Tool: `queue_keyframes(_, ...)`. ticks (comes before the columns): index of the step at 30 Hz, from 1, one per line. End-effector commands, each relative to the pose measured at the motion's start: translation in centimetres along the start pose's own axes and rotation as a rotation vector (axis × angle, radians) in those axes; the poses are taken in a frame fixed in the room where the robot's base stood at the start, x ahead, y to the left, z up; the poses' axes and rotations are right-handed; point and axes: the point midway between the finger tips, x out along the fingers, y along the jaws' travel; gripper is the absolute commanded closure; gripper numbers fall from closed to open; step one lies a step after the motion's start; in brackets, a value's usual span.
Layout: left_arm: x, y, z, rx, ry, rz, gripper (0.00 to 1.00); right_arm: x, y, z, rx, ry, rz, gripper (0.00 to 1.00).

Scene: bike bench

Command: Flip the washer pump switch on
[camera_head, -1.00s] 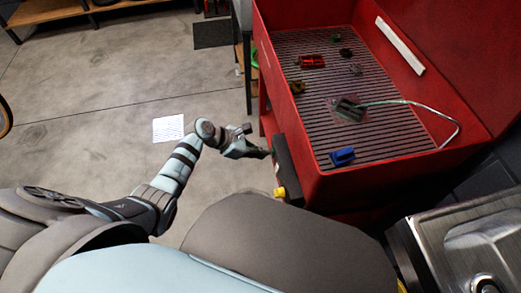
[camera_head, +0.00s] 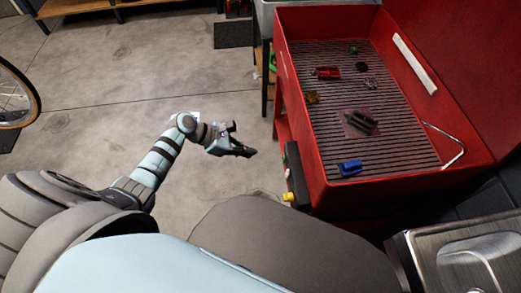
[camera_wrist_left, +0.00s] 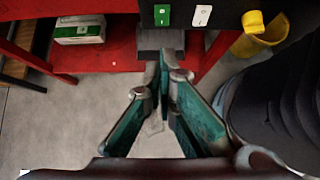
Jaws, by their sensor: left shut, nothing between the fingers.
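The red parts washer (camera_head: 308,140) stands at the right in the head view. A dark control box (camera_head: 296,172) is on its near left side. In the left wrist view the box face carries a green switch (camera_wrist_left: 161,15) and a white switch (camera_wrist_left: 202,16), side by side. Which one is the pump switch, and which way each is tipped, I cannot tell. My left gripper (camera_head: 246,152) is shut and empty, apart from the box and left of it. In the wrist view its fingertips (camera_wrist_left: 163,70) are below the switches. My right gripper is not in view.
Several small parts, including a blue one (camera_head: 349,167) and a red one (camera_head: 327,72), lie on the washer's grate. A bent spout (camera_head: 460,150) stands at its right. A yellow item (camera_wrist_left: 262,38) is beside the switches. Clear floor (camera_head: 120,80) lies left.

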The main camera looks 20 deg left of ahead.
Motion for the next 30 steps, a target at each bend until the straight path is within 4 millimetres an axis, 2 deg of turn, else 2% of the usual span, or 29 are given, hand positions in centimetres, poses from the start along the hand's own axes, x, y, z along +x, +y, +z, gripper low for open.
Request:
queue_keyframes(1,-1.1,0.0,0.3,0.001,0.002,0.0,1.0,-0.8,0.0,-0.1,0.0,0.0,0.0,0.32)
queue_keyframes(3,-2.1,0.0,0.2,0.001,0.002,0.001,1.0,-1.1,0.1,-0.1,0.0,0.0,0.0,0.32)
queue_keyframes(7,-3.0,0.0,0.2,0.001,0.0,0.001,1.0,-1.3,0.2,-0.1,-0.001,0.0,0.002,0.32)
queue_keyframes(17,-3.1,0.0,0.1,0.001,0.0,0.0,1.0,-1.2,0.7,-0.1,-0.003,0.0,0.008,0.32)
queue_keyframes(20,-2.4,-0.3,-1.6,0.034,0.036,0.015,1.0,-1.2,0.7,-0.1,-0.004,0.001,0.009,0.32)
queue_keyframes(23,-0.5,-1.6,-7.0,0.169,0.159,0.047,1.0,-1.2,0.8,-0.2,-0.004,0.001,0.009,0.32)
queue_keyframes(26,1.6,-5.3,-15.8,0.448,0.379,0.023,1.0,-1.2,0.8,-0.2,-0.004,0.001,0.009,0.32)
queue_keyframes(27,2.1,-7.7,-19.7,0.601,0.477,-0.025,1.0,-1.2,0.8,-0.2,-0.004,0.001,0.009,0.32)
queue_keyframes(29,2.3,-12.0,-24.9,0.862,0.606,-0.141,1.0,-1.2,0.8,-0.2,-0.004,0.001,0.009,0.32)
queue_keyframes(30,2.3,-15.2,-27.9,1.05,0.668,-0.241,1.0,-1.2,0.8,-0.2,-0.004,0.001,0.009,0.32)
